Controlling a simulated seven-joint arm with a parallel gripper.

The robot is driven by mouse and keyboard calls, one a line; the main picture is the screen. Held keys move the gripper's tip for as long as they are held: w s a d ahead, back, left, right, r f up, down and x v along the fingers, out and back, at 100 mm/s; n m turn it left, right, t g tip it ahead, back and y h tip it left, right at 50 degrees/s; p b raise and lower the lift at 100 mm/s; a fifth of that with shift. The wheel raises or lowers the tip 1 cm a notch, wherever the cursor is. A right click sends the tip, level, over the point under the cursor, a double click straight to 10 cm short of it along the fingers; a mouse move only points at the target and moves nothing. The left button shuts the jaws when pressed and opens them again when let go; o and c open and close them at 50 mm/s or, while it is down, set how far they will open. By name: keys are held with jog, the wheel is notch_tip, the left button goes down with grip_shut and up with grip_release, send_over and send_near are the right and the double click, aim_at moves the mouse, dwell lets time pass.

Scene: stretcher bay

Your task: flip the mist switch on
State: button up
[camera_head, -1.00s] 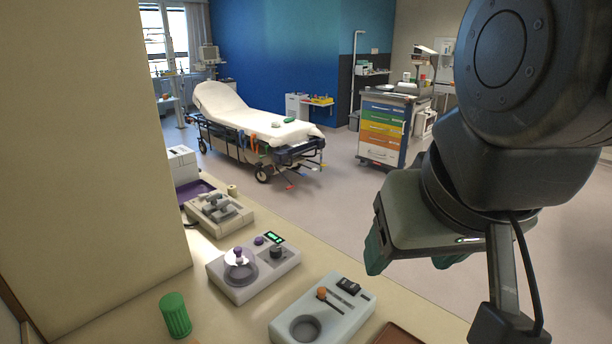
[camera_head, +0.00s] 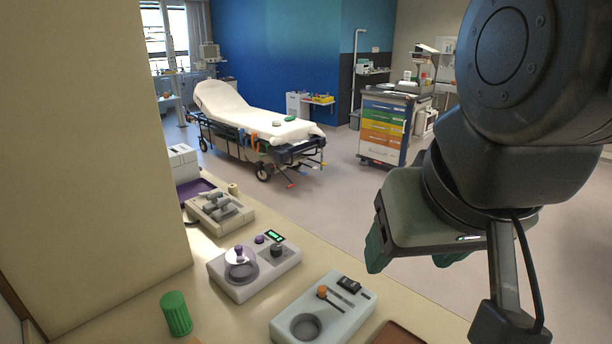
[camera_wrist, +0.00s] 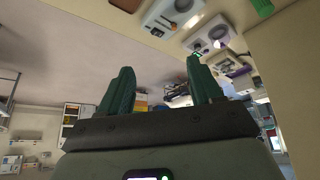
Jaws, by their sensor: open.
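A pale grey-blue device (camera_head: 345,318) stands on the counter at the bottom. It carries a black rocker switch (camera_head: 349,284), an orange-knobbed lever (camera_head: 322,291) and a round well. Behind it to the left is a white device (camera_head: 226,284) with a purple-topped clear lid, a black knob (camera_head: 277,250) and a green display. No label reading mist is legible, and I cannot tell the rocker's position. My gripper (camera_head: 412,264) is open and empty, with green fingers, right of and apart from both devices. In the wrist view its fingers (camera_wrist: 160,68) are spread apart.
A ribbed green cup (camera_head: 176,314) stands at the counter's front left. A beige device with grey levers (camera_head: 218,211) and a purple tray (camera_head: 195,191) sit farther back. A brown tray (camera_head: 398,335) is at the bottom edge. A beige wall (camera_head: 95,150) bounds the left.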

jog(key=shift+w, duration=0.25)
jog(key=c, duration=0.4)
jog(key=w+n, duration=0.2)
jog(key=w, duration=0.1)
jog(key=w+n+g, duration=0.1)
jog(key=w+n, duration=0.1)
jog(key=shift+d+r, duration=0.1)
jog(key=shift+r, duration=0.3)
grip_shut()
jog(key=w+f+n+g+h, duration=0.1)
jog(key=w+f+n+g, duration=0.3)
jog(key=w+n, duration=0.85)
jog(key=w+d+f+n+g, duration=0.1)
jog(key=w+f+n, duration=0.9)
jog(key=w+f, duration=0.5)
notch_tip(320, 180, down, 4)
jog(key=shift+d+f+g, duration=0.2)
jog(key=shift+f+g, duration=0.05)
jog(key=shift+g, duration=0.15)
